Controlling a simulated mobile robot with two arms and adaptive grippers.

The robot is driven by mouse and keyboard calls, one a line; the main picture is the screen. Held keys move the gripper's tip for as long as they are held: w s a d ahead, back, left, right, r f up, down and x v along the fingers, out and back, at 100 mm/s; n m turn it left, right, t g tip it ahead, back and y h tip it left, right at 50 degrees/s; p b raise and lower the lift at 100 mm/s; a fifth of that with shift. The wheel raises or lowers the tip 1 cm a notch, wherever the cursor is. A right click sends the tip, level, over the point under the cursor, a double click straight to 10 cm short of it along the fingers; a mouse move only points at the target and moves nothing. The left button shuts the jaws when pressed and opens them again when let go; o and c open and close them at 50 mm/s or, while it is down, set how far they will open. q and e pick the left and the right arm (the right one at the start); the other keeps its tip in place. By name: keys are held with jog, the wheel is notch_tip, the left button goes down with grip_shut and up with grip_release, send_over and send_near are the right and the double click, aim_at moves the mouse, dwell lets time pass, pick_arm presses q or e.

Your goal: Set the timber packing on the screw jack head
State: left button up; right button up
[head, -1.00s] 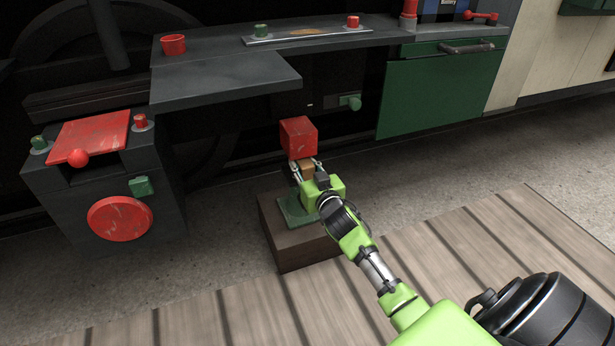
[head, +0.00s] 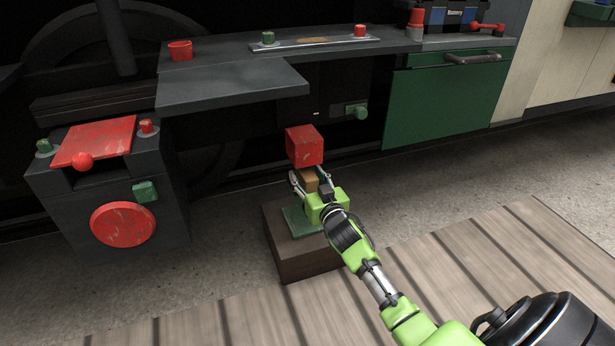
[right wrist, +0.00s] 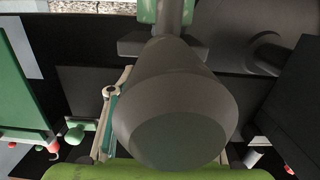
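The timber packing (head: 308,179) is a small tan block just below a red box (head: 304,146). It appears to stand on top of the screw jack, whose green base (head: 300,222) is on a dark wooden block (head: 305,263); the contact is hidden. My right gripper (head: 315,176) is open, its fingers spread on either side of the packing. In the right wrist view a large grey rounded body (right wrist: 175,110), apparently the jack, fills the middle and hides much of the fingers; one pale finger shows at its left. My left gripper is not in view.
A grey box with a red lid (head: 95,143) and red disc stands at left. A dark shelf (head: 232,85) overhangs behind the jack. A green panel (head: 443,98) is at right. Slatted wooden decking (head: 460,265) lies in front, with clear floor beside it.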

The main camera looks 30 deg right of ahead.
jog(key=v, duration=1.2)
dwell(0.4)
